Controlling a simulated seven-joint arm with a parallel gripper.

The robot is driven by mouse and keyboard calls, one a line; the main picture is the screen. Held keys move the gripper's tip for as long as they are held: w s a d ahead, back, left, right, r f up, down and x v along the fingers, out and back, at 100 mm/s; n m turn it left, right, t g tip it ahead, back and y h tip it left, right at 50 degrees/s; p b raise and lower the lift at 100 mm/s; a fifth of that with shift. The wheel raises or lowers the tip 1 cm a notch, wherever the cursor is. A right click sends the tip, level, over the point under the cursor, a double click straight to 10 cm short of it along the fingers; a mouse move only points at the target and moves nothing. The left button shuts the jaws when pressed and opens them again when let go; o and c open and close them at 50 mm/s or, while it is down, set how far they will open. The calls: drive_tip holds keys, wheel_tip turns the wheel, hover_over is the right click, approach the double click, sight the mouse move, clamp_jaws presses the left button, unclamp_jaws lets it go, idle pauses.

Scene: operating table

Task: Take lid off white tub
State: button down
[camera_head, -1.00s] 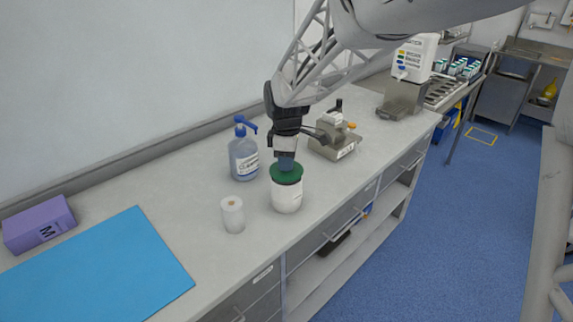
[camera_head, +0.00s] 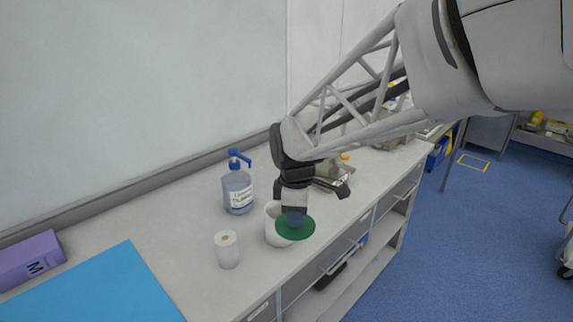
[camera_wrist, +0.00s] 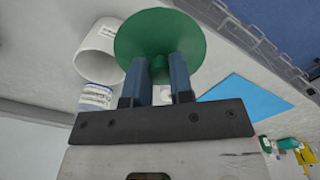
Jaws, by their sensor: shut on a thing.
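The white tub (camera_head: 275,236) stands on the counter and its open rim shows. In the wrist view the tub (camera_wrist: 97,52) is at the upper left, beside the lid. The green lid (camera_head: 297,230) is off the tub, in front of it and to its right in the head view. My gripper (camera_head: 293,218) is shut on the lid's knob. In the wrist view the lid (camera_wrist: 150,35) spreads beyond the fingers of my gripper (camera_wrist: 160,72). The lid hides part of the tub in the head view.
A white roll (camera_head: 228,250) stands left of the tub, and a blue-topped pump bottle (camera_head: 238,190) behind it. A blue mat (camera_head: 95,290) and a purple box (camera_head: 30,262) lie at left. A metal device (camera_head: 335,178) stands behind my gripper. The counter's front edge is close to the lid.

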sight(301, 234)
drive_tip(key=shift+s+d+r, duration=0.1)
drive_tip(key=shift+s+d, duration=0.15)
drive_tip(key=shift+s, duration=0.6)
drive_tip(key=shift+s+d+r, duration=0.1)
drive_tip(key=shift+s+d, duration=0.15)
drive_tip(key=shift+s, duration=0.6)
drive_tip(key=shift+w+f, duration=0.1)
drive_tip(key=shift+w+d+f, duration=0.3)
drive_tip(key=shift+w, duration=0.15)
drive_tip(key=w+d+f, duration=0.9)
drive_tip(key=w+d, duration=0.1)
drive_tip(key=w, duration=0.2)
drive_tip(key=shift+w+f, duration=0.2)
drive_tip(key=shift+f, duration=0.15)
drive_tip(key=shift+w, duration=0.15)
drive_tip(key=w, duration=0.5)
drive_tip(key=w+f, duration=0.1)
drive_tip(key=w, duration=0.4)
drive_tip(key=w+a, duration=0.1)
drive_tip(key=w, duration=0.4)
drive_tip(key=shift+w+f, duration=0.25)
drive_tip(key=shift+w, duration=0.1)
